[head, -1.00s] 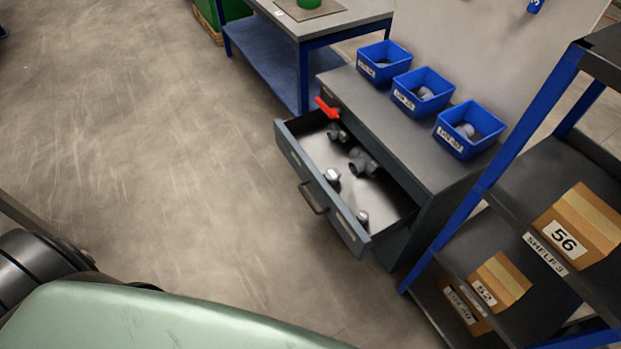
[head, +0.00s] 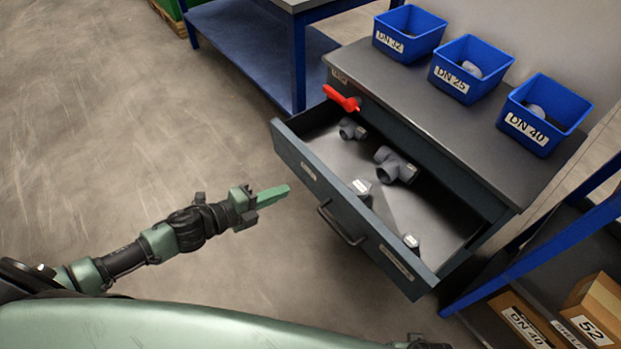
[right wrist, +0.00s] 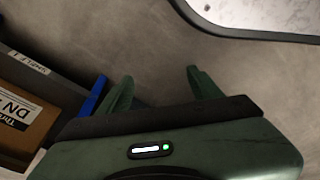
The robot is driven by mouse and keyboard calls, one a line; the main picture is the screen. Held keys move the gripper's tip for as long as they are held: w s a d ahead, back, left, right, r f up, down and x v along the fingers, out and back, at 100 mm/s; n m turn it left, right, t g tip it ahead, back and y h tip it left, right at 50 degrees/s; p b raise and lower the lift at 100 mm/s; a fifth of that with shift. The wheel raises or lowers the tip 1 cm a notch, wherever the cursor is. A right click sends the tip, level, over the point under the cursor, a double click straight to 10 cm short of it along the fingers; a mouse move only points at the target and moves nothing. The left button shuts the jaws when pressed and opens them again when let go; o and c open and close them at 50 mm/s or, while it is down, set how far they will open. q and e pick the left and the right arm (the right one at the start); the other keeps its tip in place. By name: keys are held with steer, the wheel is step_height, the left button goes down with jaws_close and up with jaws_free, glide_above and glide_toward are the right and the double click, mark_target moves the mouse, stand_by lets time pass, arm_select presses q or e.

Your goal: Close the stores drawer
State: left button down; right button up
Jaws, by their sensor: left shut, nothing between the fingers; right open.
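The stores drawer (head: 345,215) is pulled well out of the grey cabinet (head: 437,110) in the head view. It has a dark bar handle (head: 340,226) on its front. My right gripper (right wrist: 155,85) is open and empty in the right wrist view, above the floor.
Blue bins (head: 469,69) stand on the cabinet top. A blue-framed shelf rack with cartons (head: 595,318) stands close to the drawer's right. A blue-legged workbench (head: 298,62) is at the back left. The floor (head: 120,110) left of the drawer is clear.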

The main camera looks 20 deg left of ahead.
mark_target(320, 173)
arm_select(q)
steer(key=x, duration=0.6)
steer(key=r+x, duration=0.1)
steer(key=x, duration=0.3)
steer(key=shift+w, duration=0.2)
arm_select(e)
steer(key=shift+w+r, duration=0.35)
steer(key=shift+r, duration=0.2)
